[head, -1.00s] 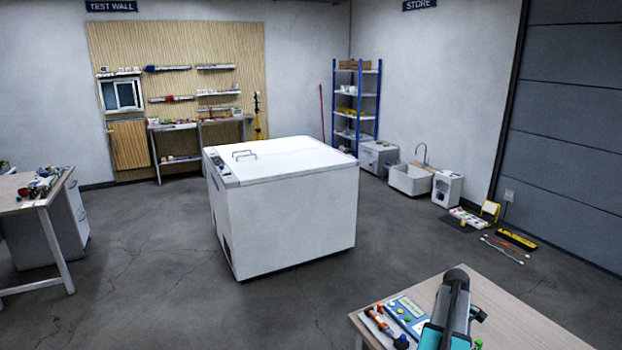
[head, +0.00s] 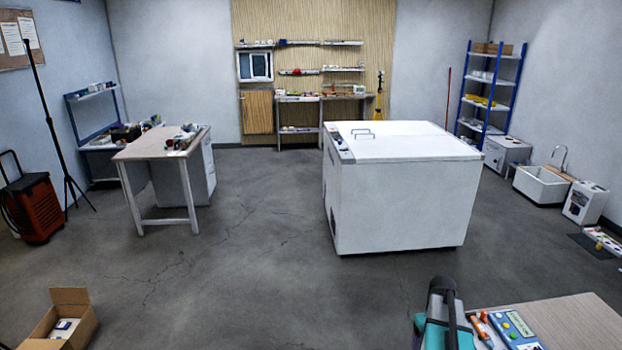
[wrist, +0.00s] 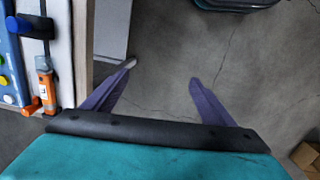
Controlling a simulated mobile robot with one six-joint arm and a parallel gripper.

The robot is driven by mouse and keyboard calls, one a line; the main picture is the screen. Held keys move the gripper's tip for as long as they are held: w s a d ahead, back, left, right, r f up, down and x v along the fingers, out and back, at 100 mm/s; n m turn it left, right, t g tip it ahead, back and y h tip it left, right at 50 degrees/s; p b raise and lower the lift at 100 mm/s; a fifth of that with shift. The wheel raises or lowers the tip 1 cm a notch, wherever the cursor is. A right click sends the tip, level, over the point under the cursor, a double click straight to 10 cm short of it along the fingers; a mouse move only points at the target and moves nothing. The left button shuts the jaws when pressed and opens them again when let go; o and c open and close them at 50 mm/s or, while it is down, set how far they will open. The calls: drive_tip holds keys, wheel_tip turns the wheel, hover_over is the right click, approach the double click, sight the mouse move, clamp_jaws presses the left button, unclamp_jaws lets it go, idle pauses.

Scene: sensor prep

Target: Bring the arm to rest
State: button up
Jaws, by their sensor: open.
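My gripper (wrist: 162,76) shows in the wrist view with its two purple fingers spread apart and nothing between them. Bare concrete floor lies behind the fingers. The left finger is close to the edge of a table; the right one is over open floor. In the head view my arm (head: 443,318) shows at the bottom, beside the left edge of the wooden table; the fingers are not visible there.
The wooden table (head: 575,318) at lower right carries a blue panel (head: 512,328) and orange-handled tools. A white chest (head: 405,200) stands ahead. A workbench (head: 150,148) and an open cardboard box (head: 65,325) are left. Floor between is clear.

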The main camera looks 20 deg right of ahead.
drive_tip(key=w+a+f+n, duration=0.1)
drive_tip(key=w+a+f, duration=0.1)
drive_tip(key=a, duration=1.7)
drive_tip(key=w+a+f+n, duration=0.1)
drive_tip(key=w+a+f, duration=0.15)
drive_tip(key=a, duration=1.65)
drive_tip(key=s+f+g+b, duration=0.5)
drive_tip(key=s+f+b, duration=0.4)
drive_tip(key=s+f, duration=1.6)
drive_tip(key=shift+x, duration=0.85)
drive_tip(key=shift+w, duration=0.15)
